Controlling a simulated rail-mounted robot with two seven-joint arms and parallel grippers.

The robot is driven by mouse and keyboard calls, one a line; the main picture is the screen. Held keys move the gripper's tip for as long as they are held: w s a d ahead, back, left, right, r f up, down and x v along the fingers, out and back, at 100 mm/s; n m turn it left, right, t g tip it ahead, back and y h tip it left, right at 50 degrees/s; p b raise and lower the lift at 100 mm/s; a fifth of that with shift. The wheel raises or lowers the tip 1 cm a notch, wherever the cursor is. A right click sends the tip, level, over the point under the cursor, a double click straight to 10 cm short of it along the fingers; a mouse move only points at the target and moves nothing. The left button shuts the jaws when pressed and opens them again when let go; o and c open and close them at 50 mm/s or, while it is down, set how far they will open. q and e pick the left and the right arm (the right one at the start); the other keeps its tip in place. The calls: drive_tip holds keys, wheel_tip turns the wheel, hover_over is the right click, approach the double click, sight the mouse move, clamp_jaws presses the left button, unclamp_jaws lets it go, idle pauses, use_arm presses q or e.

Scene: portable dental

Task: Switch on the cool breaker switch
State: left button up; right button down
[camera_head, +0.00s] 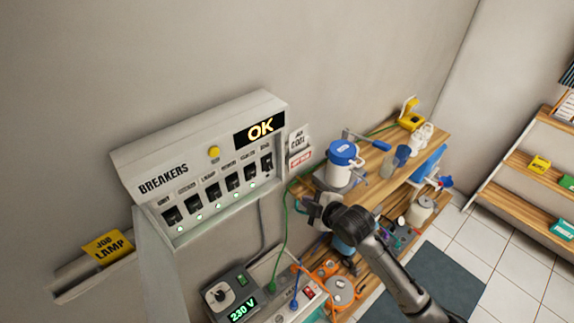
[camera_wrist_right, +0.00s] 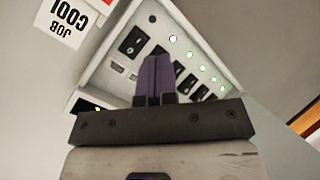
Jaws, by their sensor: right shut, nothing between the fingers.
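The breaker panel (camera_head: 207,160) is a pale box on the wall marked BREAKERS, with a row of black switches and a lit OK display (camera_head: 260,129). The small switch labels are too blurred to read surely, so I cannot tell which is the cool breaker by its label. Green lights show along the row. My right gripper (camera_head: 310,208) is shut and empty, below and right of the panel; its fingers (camera_wrist_right: 154,65) hide part of the row. My left gripper is out of view.
White cards (camera_head: 298,148) hang right of the panel. Below is a unit reading 230 V (camera_head: 242,309) with green and blue cables. A wooden workbench (camera_head: 436,138) with a blue-lidded jug (camera_head: 342,155) stands at the right. A yellow JOB LAMP card (camera_head: 108,247) is at lower left.

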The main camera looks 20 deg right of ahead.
drive_tip(key=r+n, duration=0.1)
drive_tip(key=n, duration=0.1)
drive_tip(key=r+n+t, duration=0.1)
drive_tip(key=n, duration=0.2)
drive_tip(key=w+r+n+t+y, duration=0.1)
drive_tip(key=n, duration=0.1)
drive_tip(key=shift+a, duration=0.3)
drive_tip(key=shift+w, duration=0.15)
approach(270, 169)
drive_tip(key=p+x, duration=0.1)
drive_tip(key=x, duration=0.4)
drive_tip(key=shift+x, duration=1)
drive_tip(key=shift+w, duration=0.25)
